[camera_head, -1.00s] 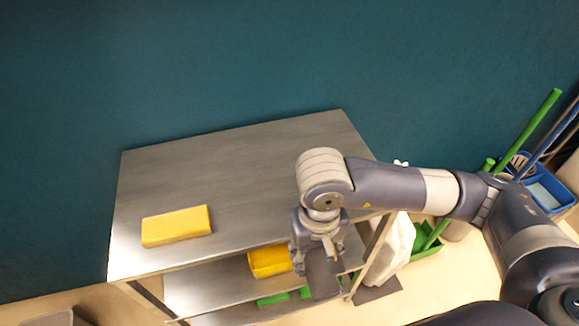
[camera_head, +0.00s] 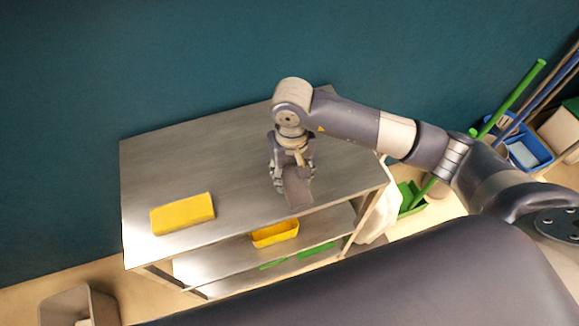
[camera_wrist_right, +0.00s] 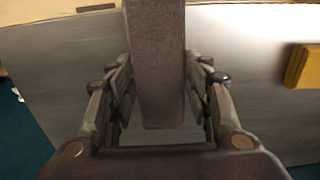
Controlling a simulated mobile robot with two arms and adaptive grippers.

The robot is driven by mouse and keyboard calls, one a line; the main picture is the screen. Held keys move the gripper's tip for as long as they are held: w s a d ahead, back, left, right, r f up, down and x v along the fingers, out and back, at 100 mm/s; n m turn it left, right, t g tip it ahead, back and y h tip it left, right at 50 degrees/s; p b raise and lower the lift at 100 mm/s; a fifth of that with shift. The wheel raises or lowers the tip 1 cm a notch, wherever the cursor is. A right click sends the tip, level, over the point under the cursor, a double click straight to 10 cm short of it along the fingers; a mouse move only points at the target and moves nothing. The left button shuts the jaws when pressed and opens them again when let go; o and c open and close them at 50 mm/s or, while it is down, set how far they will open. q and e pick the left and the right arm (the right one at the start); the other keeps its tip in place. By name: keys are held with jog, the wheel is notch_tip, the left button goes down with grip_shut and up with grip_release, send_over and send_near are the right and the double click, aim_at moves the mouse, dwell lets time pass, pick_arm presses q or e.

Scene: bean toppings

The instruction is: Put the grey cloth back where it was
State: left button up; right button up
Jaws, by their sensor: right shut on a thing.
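The grey cloth (camera_head: 298,190) is a dark grey folded block. My right gripper (camera_head: 291,172) is shut on it and holds it over the front right part of the metal table top (camera_head: 230,150). In the right wrist view the cloth (camera_wrist_right: 157,70) sits between the two fingers of the gripper (camera_wrist_right: 157,90), its end pointing down the picture. I cannot tell whether the cloth touches the table top. My left gripper is not in view.
A yellow block (camera_head: 183,214) lies on the table top at the left. A yellow tray (camera_head: 275,233) stands on the shelf below. A grey bin (camera_head: 78,305) is on the floor at front left. Green and blue cleaning tools (camera_head: 520,90) stand at the right.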

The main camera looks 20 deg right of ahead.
aim_at(290, 168)
jog(key=shift+w+d, duration=0.15)
jog(key=shift+w, duration=0.9)
jog(key=shift+w+f+p, duration=0.1)
jog(key=shift+f+p, duration=0.2)
jog(key=shift+p, duration=0.25)
notch_tip(290, 168, down, 3)
jog(key=shift+p, duration=0.55)
jog(key=shift+w, duration=0.1)
jog(key=shift+f, duration=0.1)
jog(key=shift+f, duration=0.15)
jog(key=o, duration=1)
